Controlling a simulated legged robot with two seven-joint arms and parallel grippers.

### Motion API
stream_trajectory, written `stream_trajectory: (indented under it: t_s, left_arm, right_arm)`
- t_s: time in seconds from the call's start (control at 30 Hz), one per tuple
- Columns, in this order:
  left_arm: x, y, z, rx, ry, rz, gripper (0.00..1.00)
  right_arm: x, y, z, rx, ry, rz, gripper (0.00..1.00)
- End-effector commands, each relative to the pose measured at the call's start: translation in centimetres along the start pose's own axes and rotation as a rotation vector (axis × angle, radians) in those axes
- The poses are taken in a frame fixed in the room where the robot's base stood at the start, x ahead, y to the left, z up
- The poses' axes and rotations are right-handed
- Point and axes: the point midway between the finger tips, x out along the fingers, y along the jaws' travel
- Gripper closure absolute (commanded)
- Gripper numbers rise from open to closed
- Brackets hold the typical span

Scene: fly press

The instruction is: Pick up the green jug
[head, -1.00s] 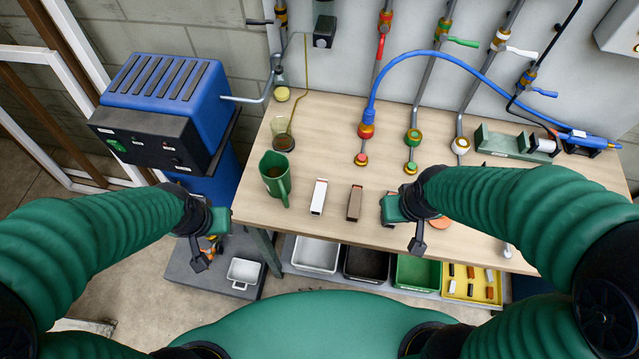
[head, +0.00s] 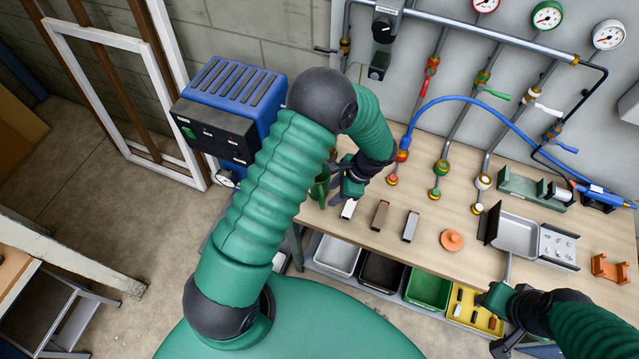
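The green jug (head: 319,190) stands near the left end of the workbench (head: 410,180). Only a sliver of it shows, as my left arm covers most of it. My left gripper (head: 338,178) is just right of the jug and very close to it; whether they touch is hidden. Its fingers are dark and partly covered by the wrist, so its opening is unclear. My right gripper (head: 497,318) is low at the right, in front of the bench and far from the jug. Its fingers do not show clearly.
White (head: 348,209), brown (head: 380,214) and grey (head: 410,226) blocks stand right of the jug. An orange disc (head: 452,240) lies farther right. A blue machine (head: 236,95) stands left of the bench. Pipes and a blue hose (head: 450,99) rise behind. Bins sit below.

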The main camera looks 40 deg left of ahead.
Motion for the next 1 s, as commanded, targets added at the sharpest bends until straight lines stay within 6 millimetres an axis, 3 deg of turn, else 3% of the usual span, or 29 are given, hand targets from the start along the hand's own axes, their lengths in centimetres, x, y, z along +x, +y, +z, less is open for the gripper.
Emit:
stream_trajectory:
  t_s: [0.1, 0.37, 0.53, 0.8, 1.0]
  left_arm:
    - [2.5, 0.0, 0.1, 0.000, -0.002, 0.003, 0.62]
    - [5.4, 0.2, 0.2, 0.000, -0.001, 0.004, 0.62]
    - [8.4, 0.3, 0.0, -0.002, 0.000, 0.002, 0.62]
    - [9.3, 0.1, -0.2, -0.003, 0.002, -0.001, 0.62]
    - [9.2, 0.2, -0.2, -0.003, 0.002, 0.000, 0.87]
  right_arm:
    - [-0.9, 0.0, -0.2, 0.000, 0.000, 0.000, 0.62]
    - [-2.5, 0.0, -0.6, 0.000, 0.000, 0.000, 0.62]
    - [-3.8, 0.0, -0.9, 0.001, 0.001, 0.000, 0.62]
    - [-3.6, 0.0, -0.9, 0.000, 0.000, 0.000, 0.62]
    - [-3.6, 0.0, -0.9, 0.000, 0.000, 0.000, 0.62]
